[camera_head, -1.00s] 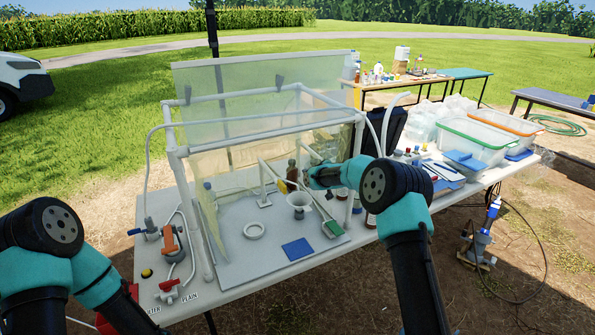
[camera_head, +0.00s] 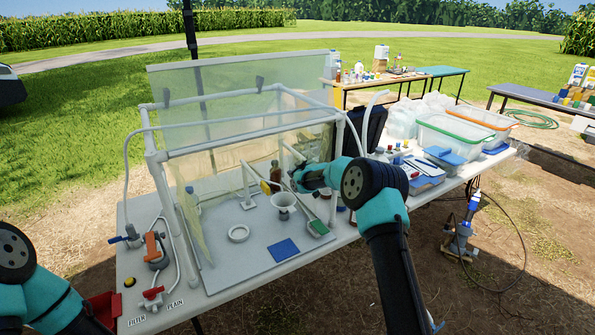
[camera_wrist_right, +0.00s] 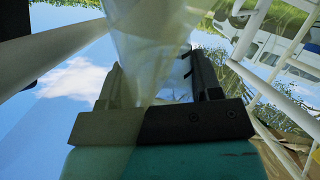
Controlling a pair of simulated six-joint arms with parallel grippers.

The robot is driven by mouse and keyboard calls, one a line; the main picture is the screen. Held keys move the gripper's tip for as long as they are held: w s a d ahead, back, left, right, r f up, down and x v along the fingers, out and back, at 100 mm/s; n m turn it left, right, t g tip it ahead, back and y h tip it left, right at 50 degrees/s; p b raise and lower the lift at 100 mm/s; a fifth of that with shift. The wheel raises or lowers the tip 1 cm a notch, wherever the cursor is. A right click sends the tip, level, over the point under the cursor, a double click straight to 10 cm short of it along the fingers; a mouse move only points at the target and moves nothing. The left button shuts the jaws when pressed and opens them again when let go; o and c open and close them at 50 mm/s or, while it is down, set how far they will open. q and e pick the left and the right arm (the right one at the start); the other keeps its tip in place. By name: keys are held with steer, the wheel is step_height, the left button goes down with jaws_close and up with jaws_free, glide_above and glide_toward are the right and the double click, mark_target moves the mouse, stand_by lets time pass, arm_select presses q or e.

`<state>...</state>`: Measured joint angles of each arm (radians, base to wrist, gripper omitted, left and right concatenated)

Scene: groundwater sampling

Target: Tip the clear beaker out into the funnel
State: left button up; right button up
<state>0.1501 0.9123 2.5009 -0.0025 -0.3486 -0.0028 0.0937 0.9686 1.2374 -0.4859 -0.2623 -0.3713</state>
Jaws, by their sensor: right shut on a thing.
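The clear beaker (camera_wrist_right: 150,40) shows in the right wrist view as a see-through shape between my right gripper's fingers (camera_wrist_right: 160,85). The gripper is shut on it. In the head view my right gripper (camera_head: 299,180) is just above and to the right of the white funnel (camera_head: 284,201), inside the frame enclosure; the beaker cannot be made out clearly there. The funnel stands upright, wide mouth up. Whether liquid is in the beaker cannot be told. My left arm shows at the lower left, but its gripper is out of view.
A brown bottle (camera_head: 275,171) stands behind the funnel. A white ring (camera_head: 239,233) and a blue pad (camera_head: 283,249) lie on the grey board in front. White pipes (camera_head: 165,190) frame the enclosure. A valve with a red handle (camera_head: 152,292) is at the front left.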

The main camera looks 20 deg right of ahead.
steer(key=shift+a, duration=0.1)
steer(key=shift+s+a+f+n+t+h, duration=0.15)
steer(key=shift+a+f+n+t+h, duration=0.2)
steer(key=shift+n, duration=0.4)
steer(key=shift+s+a+f+n+t+h, duration=0.1)
steer(key=shift+a+f+n+t+h, duration=0.15)
steer(key=shift+n+h, duration=0.35)
steer(key=shift+s+a+f+n+t+h, duration=0.2)
steer(key=shift+a+f+n+t, duration=0.15)
steer(key=shift+n, duration=0.5)
steer(key=shift+s+a+f+n+t+h, duration=0.15)
steer(key=shift+a+f+n+t, duration=0.2)
steer(key=shift+n, duration=0.45)
steer(key=shift+s+a+f+n+t, duration=0.2)
steer(key=shift+a+n+t, duration=0.5)
steer(key=shift+n, duration=1)
steer(key=shift+s+a+f+n+t, duration=0.2)
steer(key=shift+a+n+t, duration=0.4)
steer(key=shift+n, duration=1.1)
steer(key=shift+s+a+f+n+t, duration=0.2)
steer(key=shift+a+n+t, duration=0.5)
steer(key=shift+n, duration=1)
steer(key=shift+a, duration=0.15)
